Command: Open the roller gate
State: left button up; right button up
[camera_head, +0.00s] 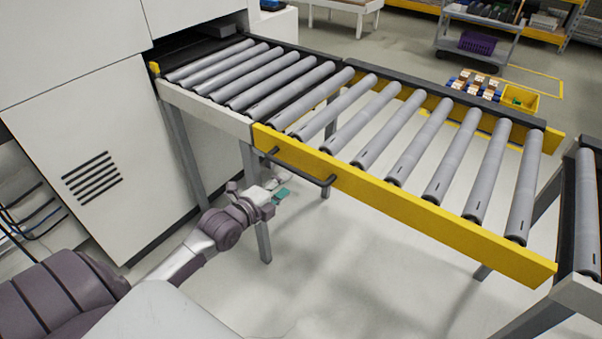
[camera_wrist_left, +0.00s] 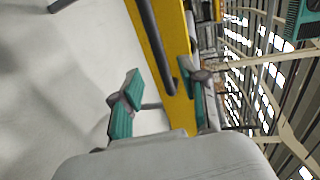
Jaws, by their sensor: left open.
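The roller gate is a section of grey rollers in a yellow frame (camera_head: 400,203), lying level with the conveyor on both sides. A black bar handle (camera_head: 300,168) is fixed to its near yellow side. My left gripper (camera_head: 278,187) is open and empty, just below and in front of the handle. In the left wrist view, the teal fingers of my left gripper (camera_wrist_left: 160,76) are spread wide. The black handle (camera_wrist_left: 152,42) and the yellow side (camera_wrist_left: 176,60) show ahead between and beyond them. Contact with the handle cannot be told. My right gripper is not in view.
A white machine cabinet (camera_head: 80,110) stands at the left. Fixed rollers (camera_head: 235,72) join the gate from the cabinet side, and another roller section (camera_head: 587,215) stands at the right. Metal legs (camera_head: 262,235) stand near my left gripper. The floor (camera_head: 370,280) before the gate is clear.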

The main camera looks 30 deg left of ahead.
aim_at(301, 171)
pick_arm(q)
jog(key=x, duration=0.8)
jog(key=shift+w, duration=0.2)
grip_shut()
